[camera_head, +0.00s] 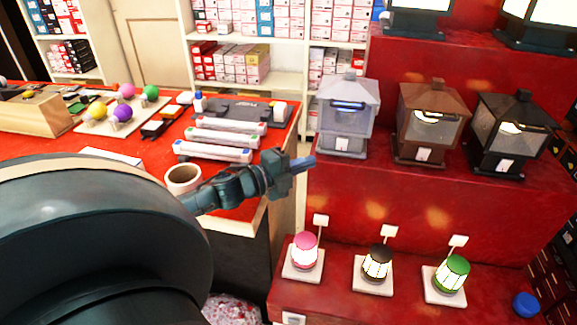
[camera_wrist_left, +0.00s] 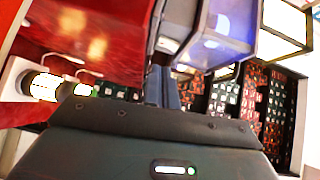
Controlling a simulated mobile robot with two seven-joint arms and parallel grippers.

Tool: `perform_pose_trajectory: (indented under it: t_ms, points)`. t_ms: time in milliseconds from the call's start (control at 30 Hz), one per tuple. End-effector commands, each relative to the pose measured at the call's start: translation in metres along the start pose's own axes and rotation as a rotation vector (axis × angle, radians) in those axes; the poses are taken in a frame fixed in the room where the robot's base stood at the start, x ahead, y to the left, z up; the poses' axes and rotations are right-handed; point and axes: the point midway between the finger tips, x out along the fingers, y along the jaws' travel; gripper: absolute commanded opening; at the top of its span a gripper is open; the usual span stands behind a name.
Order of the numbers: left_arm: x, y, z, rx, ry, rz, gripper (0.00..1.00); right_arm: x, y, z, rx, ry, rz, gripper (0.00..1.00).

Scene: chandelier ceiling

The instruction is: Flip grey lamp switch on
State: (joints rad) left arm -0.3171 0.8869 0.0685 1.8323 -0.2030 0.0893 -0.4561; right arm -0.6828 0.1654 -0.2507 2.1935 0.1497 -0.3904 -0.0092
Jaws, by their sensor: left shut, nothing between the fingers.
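The grey lamp (camera_head: 347,112) is a house-shaped lantern with glass sides, at the left end of the red middle shelf. Its small white switch (camera_head: 342,144) is on the front of the base. My left gripper (camera_head: 308,162) is shut and empty, pointing right, just left of and slightly below the lamp's base, with a gap to the switch. In the left wrist view the shut fingers (camera_wrist_left: 164,86) point towards the lamp (camera_wrist_left: 222,30), whose glass fills the top middle. A pale plate on its base (camera_wrist_left: 167,45) lies above the fingertips. My right gripper is not in view.
A brown lantern (camera_head: 430,118) and a black lantern (camera_head: 510,130) stand to the right on the same shelf. Small pink (camera_head: 304,252), black and green lamps stand on the lower step. A red-topped table (camera_head: 120,140) with tools lies left.

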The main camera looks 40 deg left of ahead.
Motion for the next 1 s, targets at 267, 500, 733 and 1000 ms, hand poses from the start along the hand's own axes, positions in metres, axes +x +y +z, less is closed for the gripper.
perform_pose_trajectory:
  t_ms: [267,500,733,1000]
  points:
    - [-0.036,0.001,0.0,-0.002,0.0,0.003,0.0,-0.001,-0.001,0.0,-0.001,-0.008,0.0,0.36]
    - [-0.045,0.0,0.0,0.0,0.0,0.0,0.0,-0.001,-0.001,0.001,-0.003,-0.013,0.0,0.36]
    - [-0.045,0.0,0.0,0.0,0.0,0.0,0.0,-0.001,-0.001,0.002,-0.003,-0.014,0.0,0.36]
    - [-0.045,0.001,0.0,0.0,0.0,0.0,0.0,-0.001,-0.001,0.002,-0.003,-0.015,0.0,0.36]
